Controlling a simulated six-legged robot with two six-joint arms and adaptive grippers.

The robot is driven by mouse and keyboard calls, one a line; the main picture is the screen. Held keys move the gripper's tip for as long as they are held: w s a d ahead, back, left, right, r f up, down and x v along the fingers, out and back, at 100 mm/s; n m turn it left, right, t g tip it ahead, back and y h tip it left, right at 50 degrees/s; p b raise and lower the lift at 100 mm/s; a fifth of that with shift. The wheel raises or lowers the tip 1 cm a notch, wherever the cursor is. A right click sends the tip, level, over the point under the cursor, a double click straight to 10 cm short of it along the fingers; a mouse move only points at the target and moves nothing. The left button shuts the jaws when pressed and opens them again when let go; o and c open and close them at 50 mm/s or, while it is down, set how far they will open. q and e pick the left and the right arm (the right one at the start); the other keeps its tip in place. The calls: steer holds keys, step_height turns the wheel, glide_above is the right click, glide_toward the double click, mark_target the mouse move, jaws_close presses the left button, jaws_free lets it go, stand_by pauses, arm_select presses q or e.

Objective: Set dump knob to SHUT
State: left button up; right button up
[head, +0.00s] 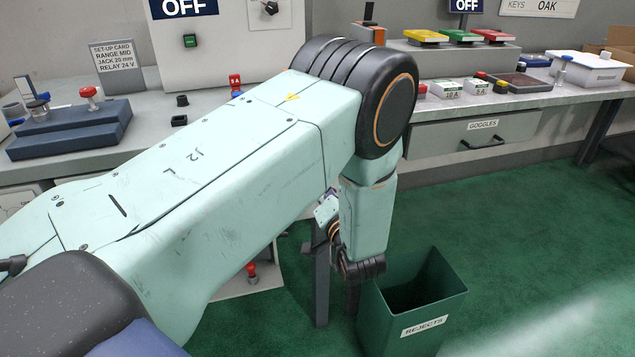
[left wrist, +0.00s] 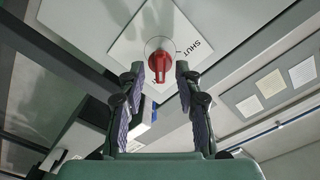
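The red dump knob (left wrist: 160,66) sits on a pale panel (left wrist: 125,45) in the left wrist view, with the word SHUT (left wrist: 201,47) printed to its upper right. The knob's grip runs down the picture and does not point at SHUT. My left gripper (left wrist: 168,70) is open, with one fingertip on each side of the knob. The left fingertip is very close to it; I cannot tell whether it touches. There is a gap on the right. In the head view my left arm hides most of this gripper and the panel. My right gripper is not in view.
A green REJECTS bin (head: 415,305) stands on the floor beside my left forearm. A grey drawer labelled GOGGLES (head: 470,145) is under the bench. A blue block with a red knob (head: 88,97) stands on the left bench. Green floor at right is clear.

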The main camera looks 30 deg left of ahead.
arm_select(q)
steer(key=shift+x, duration=1.55)
jaws_close()
